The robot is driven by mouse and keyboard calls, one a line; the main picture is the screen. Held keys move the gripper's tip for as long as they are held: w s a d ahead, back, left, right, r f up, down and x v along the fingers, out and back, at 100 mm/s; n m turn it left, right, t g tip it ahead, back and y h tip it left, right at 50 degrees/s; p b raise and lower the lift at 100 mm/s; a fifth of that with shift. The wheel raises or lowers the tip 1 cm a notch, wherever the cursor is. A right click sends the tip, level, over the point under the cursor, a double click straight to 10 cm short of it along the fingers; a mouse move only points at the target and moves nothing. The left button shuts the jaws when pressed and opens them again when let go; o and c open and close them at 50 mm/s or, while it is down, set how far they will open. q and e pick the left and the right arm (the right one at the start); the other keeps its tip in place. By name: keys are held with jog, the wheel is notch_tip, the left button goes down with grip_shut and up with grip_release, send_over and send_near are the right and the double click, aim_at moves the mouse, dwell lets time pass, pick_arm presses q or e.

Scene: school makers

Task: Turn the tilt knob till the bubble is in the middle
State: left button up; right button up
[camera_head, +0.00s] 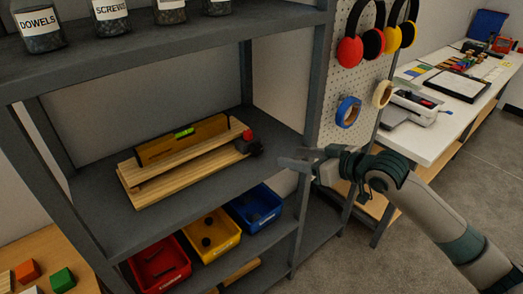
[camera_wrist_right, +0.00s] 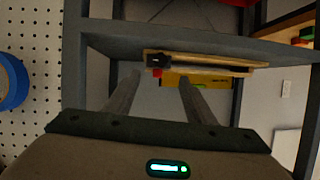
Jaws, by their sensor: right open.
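The wooden tilt board (camera_head: 190,162) sits on the middle shelf, with a spirit level (camera_head: 210,130) on top. The level's green vial (camera_head: 184,132) is too small to show where the bubble is. A red tilt knob (camera_head: 247,135) sits by a black part (camera_head: 250,148) at the board's right end. My right gripper (camera_head: 298,158) is open and empty, apart from the knob and to its right. In the right wrist view the red knob (camera_wrist_right: 157,73) shows beyond and between the two spread fingers (camera_wrist_right: 160,85). My left gripper is not in view.
The shelf's grey right post (camera_head: 305,130) stands close to my right gripper. Red (camera_head: 160,270), yellow (camera_head: 212,245) and blue (camera_head: 255,210) bins sit below. Labelled jars (camera_head: 110,15) stand above. A pegboard (camera_head: 345,70) with tape rolls and ear muffs is at right.

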aim_at(259, 151)
jog(key=p+x, duration=0.2)
jog(key=x, duration=1.1)
jog(key=shift+p, duration=0.35)
jog(key=shift+w+a+f, duration=0.4)
jog(key=shift+w+f, duration=0.05)
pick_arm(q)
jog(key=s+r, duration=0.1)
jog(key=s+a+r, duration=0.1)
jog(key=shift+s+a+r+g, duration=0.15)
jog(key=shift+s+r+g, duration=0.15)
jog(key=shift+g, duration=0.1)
pick_arm(e)
jog(key=shift+c, duration=0.6)
jog(key=c, duration=0.9)
